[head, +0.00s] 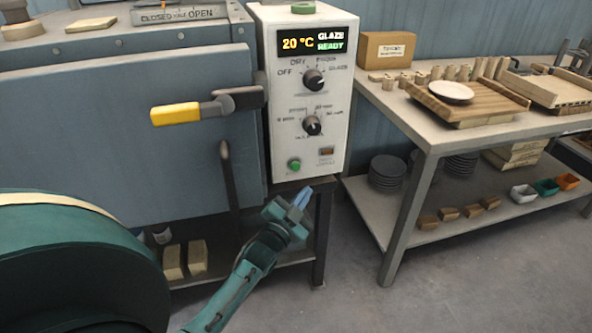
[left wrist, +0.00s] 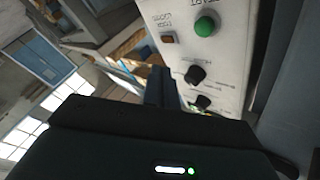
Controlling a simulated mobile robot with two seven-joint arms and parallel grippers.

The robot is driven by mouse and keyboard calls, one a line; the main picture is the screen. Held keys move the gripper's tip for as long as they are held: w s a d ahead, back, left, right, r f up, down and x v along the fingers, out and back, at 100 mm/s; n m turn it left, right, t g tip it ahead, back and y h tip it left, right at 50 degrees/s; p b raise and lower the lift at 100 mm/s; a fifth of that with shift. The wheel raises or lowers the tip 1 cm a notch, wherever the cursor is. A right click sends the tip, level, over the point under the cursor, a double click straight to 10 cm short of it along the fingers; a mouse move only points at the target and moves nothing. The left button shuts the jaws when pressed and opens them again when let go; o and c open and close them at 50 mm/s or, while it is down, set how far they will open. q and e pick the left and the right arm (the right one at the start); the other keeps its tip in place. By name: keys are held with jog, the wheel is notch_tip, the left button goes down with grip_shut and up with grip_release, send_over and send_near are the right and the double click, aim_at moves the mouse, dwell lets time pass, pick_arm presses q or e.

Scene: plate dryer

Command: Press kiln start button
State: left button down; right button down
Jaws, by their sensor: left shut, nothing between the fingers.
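The kiln control box (head: 333,140) is white, with a display reading 20 °C, GLAZE, READY. Its round green button (head: 294,165) sits low on the front panel, left of a small amber square indicator (head: 326,151). My left gripper (head: 301,198) is shut and empty, just below the panel's lower edge and apart from the green button. In the left wrist view the green button (left wrist: 205,27) shows at the top, beyond the shut fingers (left wrist: 159,85). Two black knobs, the upper (head: 313,80) and the lower (head: 312,125), are above the button. My right gripper is not in view.
The blue-grey kiln door (head: 120,135) with a yellow handle (head: 176,114) is left of the box. A work table (head: 440,138) with wooden boards and a plate stands right. Another green button (head: 304,7) tops the box. Floor between kiln and table is clear.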

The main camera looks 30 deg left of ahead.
aim_at(295, 166)
pick_arm(q)
jog(key=w+a+b, duration=0.2)
jog(key=w+a, duration=0.2)
jog(key=a, duration=0.1)
jog(key=shift+w+a+b, duration=0.15)
jog(key=shift+w+b, duration=0.15)
jog(key=shift+b, duration=0.1)
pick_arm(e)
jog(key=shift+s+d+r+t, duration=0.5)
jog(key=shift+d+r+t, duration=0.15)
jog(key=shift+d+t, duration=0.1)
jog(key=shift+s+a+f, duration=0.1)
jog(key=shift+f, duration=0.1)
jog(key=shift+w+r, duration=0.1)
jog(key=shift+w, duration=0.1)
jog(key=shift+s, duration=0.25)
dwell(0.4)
pick_arm(q)
jog(key=shift+w+a, duration=0.25)
jog(key=shift+a, duration=0.1)
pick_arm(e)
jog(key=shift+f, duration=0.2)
